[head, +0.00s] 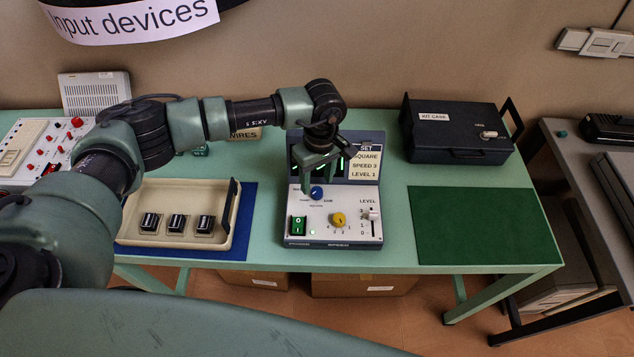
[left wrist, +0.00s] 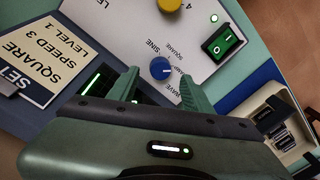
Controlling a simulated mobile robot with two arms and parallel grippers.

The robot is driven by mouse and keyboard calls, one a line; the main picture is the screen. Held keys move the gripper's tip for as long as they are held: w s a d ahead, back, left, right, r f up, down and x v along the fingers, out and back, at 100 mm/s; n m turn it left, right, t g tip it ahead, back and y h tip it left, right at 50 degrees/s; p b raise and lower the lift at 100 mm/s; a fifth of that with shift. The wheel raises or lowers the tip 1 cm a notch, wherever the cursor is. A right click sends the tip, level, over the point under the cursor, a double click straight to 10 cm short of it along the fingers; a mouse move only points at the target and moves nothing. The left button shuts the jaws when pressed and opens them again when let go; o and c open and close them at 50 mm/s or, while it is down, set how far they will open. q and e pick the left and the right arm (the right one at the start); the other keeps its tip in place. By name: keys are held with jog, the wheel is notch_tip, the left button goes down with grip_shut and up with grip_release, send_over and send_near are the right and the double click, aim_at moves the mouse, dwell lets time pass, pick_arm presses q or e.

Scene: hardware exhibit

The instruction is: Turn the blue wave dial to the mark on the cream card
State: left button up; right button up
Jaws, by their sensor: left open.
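The blue wave dial (head: 317,192) sits on the sloped white panel of the control box (head: 345,225). It also shows in the left wrist view (left wrist: 160,68), with a short white line on its face. SINE, SQUARE and WAVE are printed around it. The cream card (head: 367,163) on the box's back reads SET, SQUARE, SPEED 3, LEVEL 1; it also shows in the left wrist view (left wrist: 40,55). My left gripper (left wrist: 160,76) is open and empty over the dial, one finger either side of it in the picture. I cannot tell whether they touch. My right gripper is out of view.
A yellow speed dial (head: 339,219), a level slider (head: 373,214) and a green rocker switch (head: 298,226) are close to the blue dial. A cream tray (head: 140,200) lies left, a black kit case (head: 455,131) right. The green mat (head: 470,225) is bare.

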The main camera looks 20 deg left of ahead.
aim_at(317, 190)
pick_arm(q)
jog(key=shift+s+f+p, duration=0.1)
jog(key=shift+f+p, duration=0.2)
jog(key=shift+f, duration=1.25)
grip_shut()
